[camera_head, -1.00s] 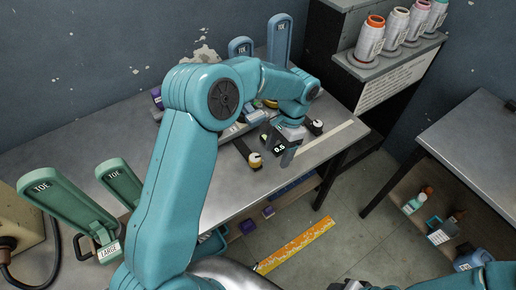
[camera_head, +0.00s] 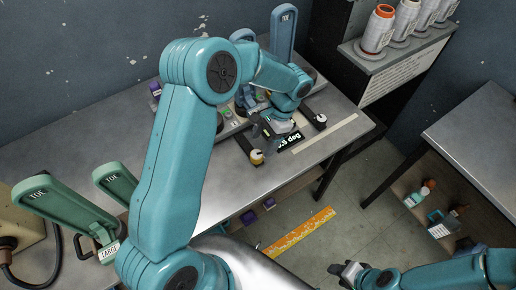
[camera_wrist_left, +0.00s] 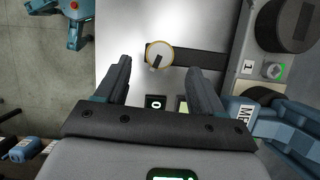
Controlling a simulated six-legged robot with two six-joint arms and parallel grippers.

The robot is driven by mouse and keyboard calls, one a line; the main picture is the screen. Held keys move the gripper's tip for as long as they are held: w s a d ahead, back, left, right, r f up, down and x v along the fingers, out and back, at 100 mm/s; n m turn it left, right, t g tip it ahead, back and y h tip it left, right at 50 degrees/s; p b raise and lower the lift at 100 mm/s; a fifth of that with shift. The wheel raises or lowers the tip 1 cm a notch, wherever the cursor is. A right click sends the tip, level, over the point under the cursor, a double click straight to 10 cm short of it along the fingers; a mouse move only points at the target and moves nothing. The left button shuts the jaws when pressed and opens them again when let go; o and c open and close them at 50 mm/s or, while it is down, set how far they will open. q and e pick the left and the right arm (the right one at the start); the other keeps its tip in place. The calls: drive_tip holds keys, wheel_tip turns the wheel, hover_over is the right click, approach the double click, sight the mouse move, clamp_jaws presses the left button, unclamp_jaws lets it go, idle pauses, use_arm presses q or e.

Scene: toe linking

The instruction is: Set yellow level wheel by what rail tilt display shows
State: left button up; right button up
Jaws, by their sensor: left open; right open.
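The rail tilt display (camera_head: 291,143) is a small black panel on the bench; its white text seems to read 0.5 deg. The yellow level wheel (camera_head: 257,157) is a small round knob at the front end of a dark rail. In the left wrist view the wheel (camera_wrist_left: 165,47) shows a yellow rim, pale face and dark pointer. My left gripper (camera_head: 268,131) is open above the bench near the wheel and display. In its wrist view the wheel lies between and beyond the open fingers, not gripped. My right gripper (camera_head: 348,271) is open and empty at the lower right, away from the bench.
A second knob (camera_head: 320,119) with a white face ends another dark rail. Green TOE levers (camera_head: 65,205) stand at the left and a tall blue one (camera_head: 283,38) behind. Thread cones (camera_head: 378,30) stand on the back-right shelf. An orange strip (camera_head: 302,231) lies on the floor.

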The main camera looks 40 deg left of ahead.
sight(258, 154)
use_arm(q)
drive_tip(key=x, duration=0.4)
drive_tip(key=shift+d+f+p, duration=0.1)
drive_tip(key=shift+f+p, duration=0.15)
drive_tip(key=shift+p, duration=0.05)
drive_tip(key=shift+s+a+f, duration=0.2)
drive_tip(key=shift+a+f, duration=0.05)
drive_tip(key=shift+f, duration=0.3)
drive_tip(key=shift+d, duration=0.1)
